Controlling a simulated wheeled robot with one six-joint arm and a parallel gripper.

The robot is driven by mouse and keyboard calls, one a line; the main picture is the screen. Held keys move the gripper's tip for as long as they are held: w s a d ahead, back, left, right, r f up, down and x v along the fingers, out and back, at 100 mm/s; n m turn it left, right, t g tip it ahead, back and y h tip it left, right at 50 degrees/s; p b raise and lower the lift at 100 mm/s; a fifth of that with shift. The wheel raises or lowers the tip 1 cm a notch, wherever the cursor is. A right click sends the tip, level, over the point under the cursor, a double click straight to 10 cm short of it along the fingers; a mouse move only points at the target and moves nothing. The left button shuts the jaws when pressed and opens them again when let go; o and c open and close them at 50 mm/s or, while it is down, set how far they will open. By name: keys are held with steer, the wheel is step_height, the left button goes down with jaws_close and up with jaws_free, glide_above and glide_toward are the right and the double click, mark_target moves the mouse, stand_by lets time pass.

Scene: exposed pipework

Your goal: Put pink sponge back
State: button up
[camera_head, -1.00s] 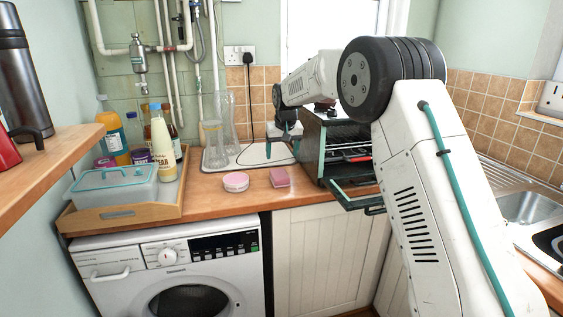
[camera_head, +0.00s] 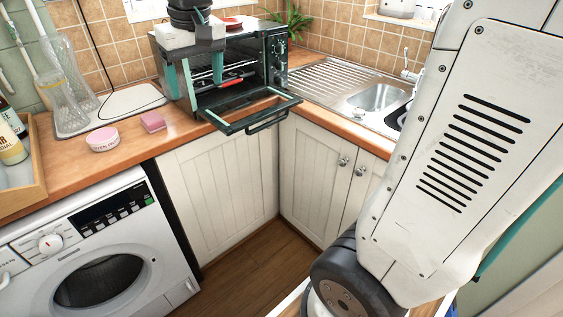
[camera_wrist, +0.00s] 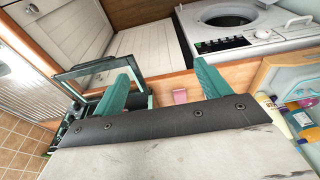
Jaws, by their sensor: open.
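The pink sponge (camera_head: 152,122) lies flat on the wooden counter, left of the toaster oven and just right of a round pink tub (camera_head: 103,139). In the wrist view a pink block, seemingly the sponge (camera_wrist: 180,96), shows between the fingers, partly cut off by the gripper body. My gripper (camera_head: 197,88) is open and empty, with its teal fingers apart in front of the oven, to the right of the sponge. Both fingers also show in the wrist view. It does not touch the sponge.
The toaster oven (camera_head: 270,62) has its door (camera_head: 250,112) down, jutting over the counter edge. Glass vases (camera_head: 68,85) stand on a pale tray (camera_head: 120,103) behind the sponge. A wooden tray (camera_head: 36,160) is at left. The sink (camera_head: 378,97) is at right.

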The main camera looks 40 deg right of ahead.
steer(key=s+f, duration=0.4)
steer(key=s, duration=0.8)
steer(key=s+f+g, duration=0.1)
steer(key=s+f, duration=0.2)
steer(key=s, duration=0.9)
steer(key=shift+d+f, duration=0.35)
